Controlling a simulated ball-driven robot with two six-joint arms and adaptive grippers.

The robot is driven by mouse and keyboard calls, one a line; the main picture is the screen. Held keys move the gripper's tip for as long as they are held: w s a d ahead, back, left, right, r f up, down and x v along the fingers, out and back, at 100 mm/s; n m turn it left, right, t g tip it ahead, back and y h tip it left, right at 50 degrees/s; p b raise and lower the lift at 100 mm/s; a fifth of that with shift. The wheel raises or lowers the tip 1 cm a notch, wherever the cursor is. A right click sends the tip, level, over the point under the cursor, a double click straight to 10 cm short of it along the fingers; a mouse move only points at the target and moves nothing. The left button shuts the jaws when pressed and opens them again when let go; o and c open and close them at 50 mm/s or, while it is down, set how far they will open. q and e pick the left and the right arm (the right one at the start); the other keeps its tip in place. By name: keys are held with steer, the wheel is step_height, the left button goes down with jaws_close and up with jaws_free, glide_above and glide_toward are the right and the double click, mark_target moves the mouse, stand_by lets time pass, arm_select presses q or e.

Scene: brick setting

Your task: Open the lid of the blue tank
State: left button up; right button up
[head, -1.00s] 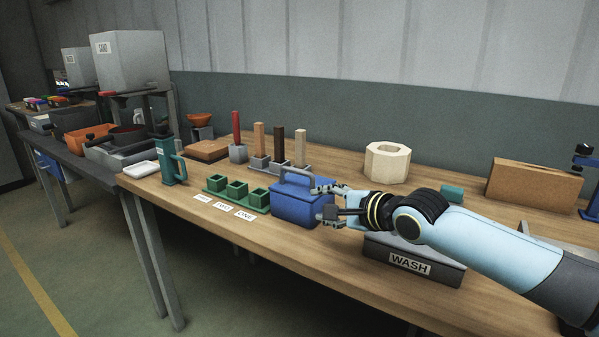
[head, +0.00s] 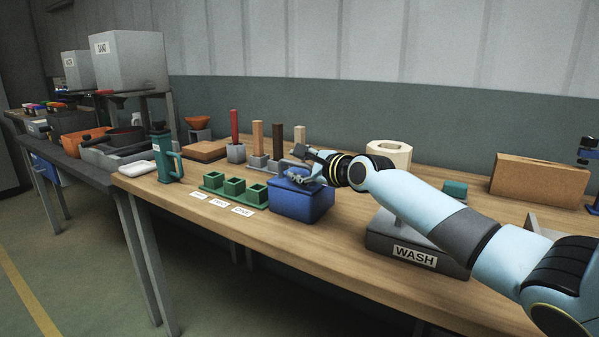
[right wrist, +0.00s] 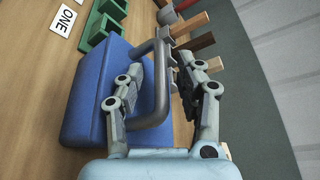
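The blue tank (head: 300,207) stands on the wooden bench with its lid shut. In the right wrist view the blue tank (right wrist: 88,100) fills the left side, and its grey bar handle (right wrist: 161,75) rises from the lid. My right gripper (head: 301,166) is over the lid in the head view, hiding most of the handle. In the right wrist view my right gripper (right wrist: 165,78) is open, with the handle between its spread fingers. I cannot tell whether a finger touches it. My left gripper is not in view.
Green cups (head: 234,188) stand just left of the tank, with labels in front. Upright coloured posts (head: 257,138) stand behind it. The grey WASH box (head: 415,254) is to the right, below my right arm. Bare bench lies in front of the tank.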

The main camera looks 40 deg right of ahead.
jaws_close()
stand_by(0.4)
